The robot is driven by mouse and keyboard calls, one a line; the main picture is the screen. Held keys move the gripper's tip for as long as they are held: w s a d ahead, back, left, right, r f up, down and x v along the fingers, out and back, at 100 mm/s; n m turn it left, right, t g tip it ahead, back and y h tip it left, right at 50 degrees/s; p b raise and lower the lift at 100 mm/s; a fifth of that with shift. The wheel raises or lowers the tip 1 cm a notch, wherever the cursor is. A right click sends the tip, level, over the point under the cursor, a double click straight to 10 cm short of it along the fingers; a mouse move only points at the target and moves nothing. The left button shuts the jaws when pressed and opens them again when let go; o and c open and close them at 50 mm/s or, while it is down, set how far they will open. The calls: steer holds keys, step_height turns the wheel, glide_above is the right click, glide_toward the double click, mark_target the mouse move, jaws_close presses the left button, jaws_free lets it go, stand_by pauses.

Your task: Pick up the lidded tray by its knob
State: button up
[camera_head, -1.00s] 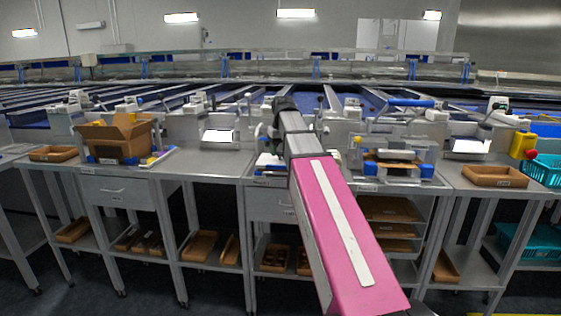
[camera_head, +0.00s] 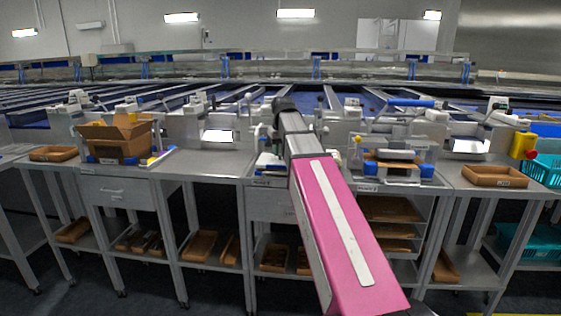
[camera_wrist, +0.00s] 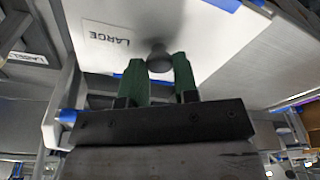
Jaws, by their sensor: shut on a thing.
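The lidded tray (camera_wrist: 215,45) fills the top of the wrist view, with a pale lid, blue pieces at its edges and a label reading LARGE (camera_wrist: 110,38). A dark round knob (camera_wrist: 159,49) stands on the lid. My gripper (camera_wrist: 159,64) has its two green fingers on either side of the knob, shut on it. The far side of the tray runs out of the wrist view. In the head view my pink arm hides the gripper and most of what is in front of it.
In the head view, a cardboard box (camera_head: 118,138) stands on the bench to the left. An empty brown tray (camera_head: 497,175) lies on the right. A similar station with a blue-ended holder (camera_head: 427,171) stands just right of my arm. Teal crates (camera_head: 545,168) are at the far right.

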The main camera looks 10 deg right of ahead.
steer(key=shift+r, duration=0.1)
steer(key=shift+r, duration=1.85)
